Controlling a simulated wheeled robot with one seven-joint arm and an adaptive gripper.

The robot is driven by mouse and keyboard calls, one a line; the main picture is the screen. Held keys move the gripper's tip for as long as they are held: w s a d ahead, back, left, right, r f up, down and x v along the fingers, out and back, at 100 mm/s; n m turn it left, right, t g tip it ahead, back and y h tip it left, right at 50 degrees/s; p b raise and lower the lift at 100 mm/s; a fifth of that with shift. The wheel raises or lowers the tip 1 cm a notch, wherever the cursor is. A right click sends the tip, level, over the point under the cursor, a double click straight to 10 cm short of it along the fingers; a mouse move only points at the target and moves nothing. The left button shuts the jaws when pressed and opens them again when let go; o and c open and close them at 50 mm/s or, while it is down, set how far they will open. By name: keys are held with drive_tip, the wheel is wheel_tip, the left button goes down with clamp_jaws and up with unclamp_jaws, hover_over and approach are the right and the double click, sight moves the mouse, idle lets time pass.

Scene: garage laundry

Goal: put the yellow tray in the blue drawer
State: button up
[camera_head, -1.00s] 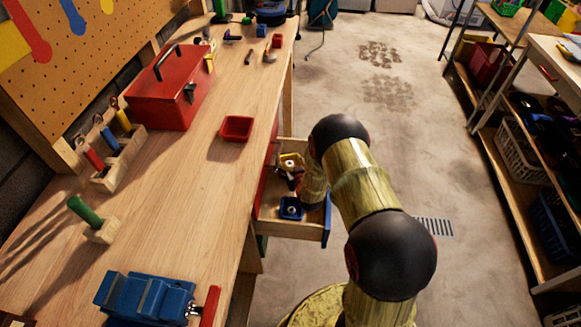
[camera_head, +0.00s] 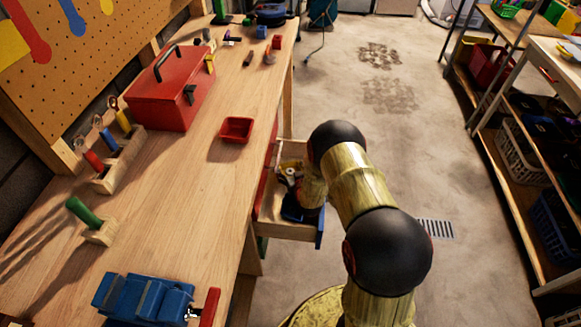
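The blue drawer (camera_head: 320,232) is pulled out from the side of the workbench, with its blue front at the right and a pale wooden inside. A small yellow tray (camera_head: 288,164) shows at the far end of the drawer, partly hidden by my gripper and arm. A dark blue tray (camera_head: 291,208) lies nearer in the drawer, partly covered by my arm. My gripper (camera_head: 288,177) is low in or just over the drawer beside the yellow tray. Its fingers are too small and hidden to tell whether they touch the tray or are open.
A red tray (camera_head: 236,130) sits on the workbench (camera_head: 185,205) above the drawer. A red toolbox (camera_head: 172,92), a wooden tool holder (camera_head: 119,163) and a blue vise (camera_head: 143,299) also stand there. Shelves (camera_head: 510,205) line the right side. The floor between is clear.

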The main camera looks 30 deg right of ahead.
drive_tip(key=o, duration=0.3)
drive_tip(key=shift+r, duration=0.15)
drive_tip(key=shift+w+r, duration=0.1)
drive_tip(key=shift+r, duration=0.45)
drive_tip(key=p+v, duration=0.3)
drive_tip(key=v, duration=0.3)
drive_tip(key=shift+s+r, duration=0.25)
drive_tip(key=shift+s, duration=0.05)
drive_tip(key=shift+s+a, duration=0.15)
drive_tip(key=shift+s, duration=0.35)
